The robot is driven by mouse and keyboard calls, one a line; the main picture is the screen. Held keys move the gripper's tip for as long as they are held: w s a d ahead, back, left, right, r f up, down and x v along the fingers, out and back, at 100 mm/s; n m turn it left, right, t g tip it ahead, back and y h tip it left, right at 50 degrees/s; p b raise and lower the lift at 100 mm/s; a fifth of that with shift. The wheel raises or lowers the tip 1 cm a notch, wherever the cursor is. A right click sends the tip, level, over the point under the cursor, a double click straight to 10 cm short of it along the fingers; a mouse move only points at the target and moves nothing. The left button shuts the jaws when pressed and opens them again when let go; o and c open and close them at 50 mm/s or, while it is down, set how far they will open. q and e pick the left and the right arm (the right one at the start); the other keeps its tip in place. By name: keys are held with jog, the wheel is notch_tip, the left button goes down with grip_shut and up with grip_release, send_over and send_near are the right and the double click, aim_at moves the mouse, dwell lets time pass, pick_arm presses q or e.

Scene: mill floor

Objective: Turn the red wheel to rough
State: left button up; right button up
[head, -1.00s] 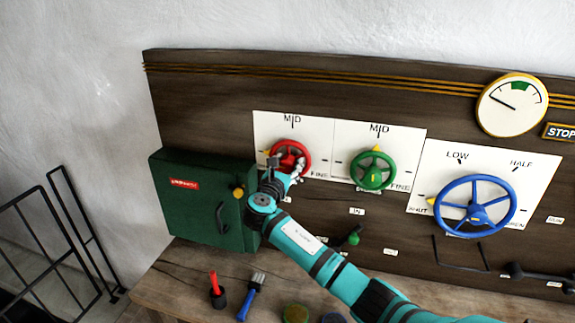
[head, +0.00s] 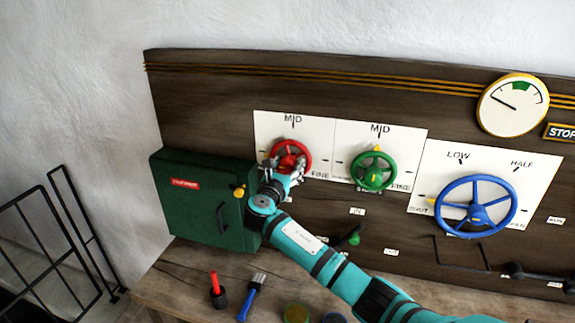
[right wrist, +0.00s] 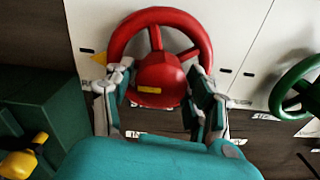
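The red wheel (head: 291,150) is on a white plate on the wooden panel, with MID above it and FINE at its lower right. Its yellow pointer (right wrist: 99,57) points left, and the left label is hidden. My right gripper (head: 285,164) is at the wheel's lower part. In the right wrist view the gripper (right wrist: 160,80) has its fingers spread on both sides of the red hub (right wrist: 158,80), close to the rim's lower left and right. I cannot tell whether they touch the rim. My left gripper is not in view.
A green wheel (head: 373,171) stands close on the right, a blue wheel (head: 475,206) further right. A green cabinet (head: 195,205) with a yellow knob (head: 239,191) is left of my wrist. A red-handled tool (head: 216,288) and a blue brush (head: 252,297) are on the bench below.

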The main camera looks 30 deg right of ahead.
jog(key=shift+o, duration=1)
jog(key=shift+r, duration=0.2)
jog(key=v, duration=1.2)
